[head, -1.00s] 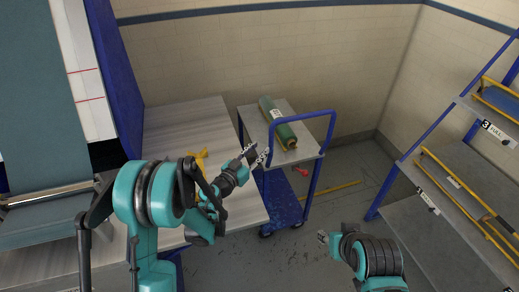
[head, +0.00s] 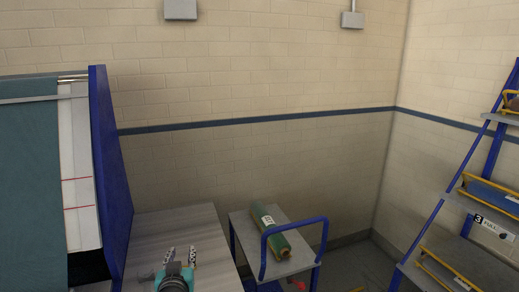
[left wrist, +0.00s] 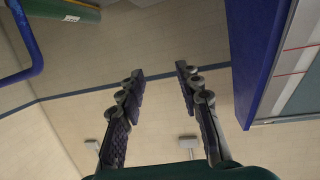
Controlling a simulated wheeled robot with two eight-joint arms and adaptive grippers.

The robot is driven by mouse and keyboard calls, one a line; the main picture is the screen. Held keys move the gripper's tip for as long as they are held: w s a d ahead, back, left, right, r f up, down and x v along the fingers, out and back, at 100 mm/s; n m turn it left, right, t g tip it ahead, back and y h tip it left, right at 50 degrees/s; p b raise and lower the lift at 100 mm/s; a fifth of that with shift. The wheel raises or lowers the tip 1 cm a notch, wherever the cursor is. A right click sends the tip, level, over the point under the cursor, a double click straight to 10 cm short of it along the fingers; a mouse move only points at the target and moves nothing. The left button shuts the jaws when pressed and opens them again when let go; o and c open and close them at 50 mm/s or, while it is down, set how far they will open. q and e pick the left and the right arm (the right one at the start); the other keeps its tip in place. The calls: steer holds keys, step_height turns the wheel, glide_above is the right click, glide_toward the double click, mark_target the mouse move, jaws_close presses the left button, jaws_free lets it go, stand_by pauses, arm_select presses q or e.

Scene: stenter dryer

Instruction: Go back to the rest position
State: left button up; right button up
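My left gripper (head: 181,256) is at the bottom of the head view, in front of the grey table, with its fingers pointing up. In the left wrist view the two dark fingers (left wrist: 160,72) stand apart with nothing between them, so it is open and empty. My right gripper is out of view.
The grey table (head: 182,227) stands beside the blue machine panel (head: 110,165). A cart with a blue handle (head: 296,228) carries a green roll (head: 269,231). A blue-framed rack (head: 448,212) holds rolls at the right. Some floor shows between cart and rack.

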arm_select(q)
steer(key=s+d+f+m+g+h, duration=0.1)
steer(key=s+f+g, duration=0.3)
steer(key=s, duration=0.7)
steer(key=s+d+f+g+h, duration=0.2)
steer(key=s+f, duration=0.5)
steer(key=s, duration=0.5)
steer(key=shift+d+m+g, duration=0.4)
steer(key=shift+d+g, duration=0.1)
steer(key=shift+g, duration=0.5)
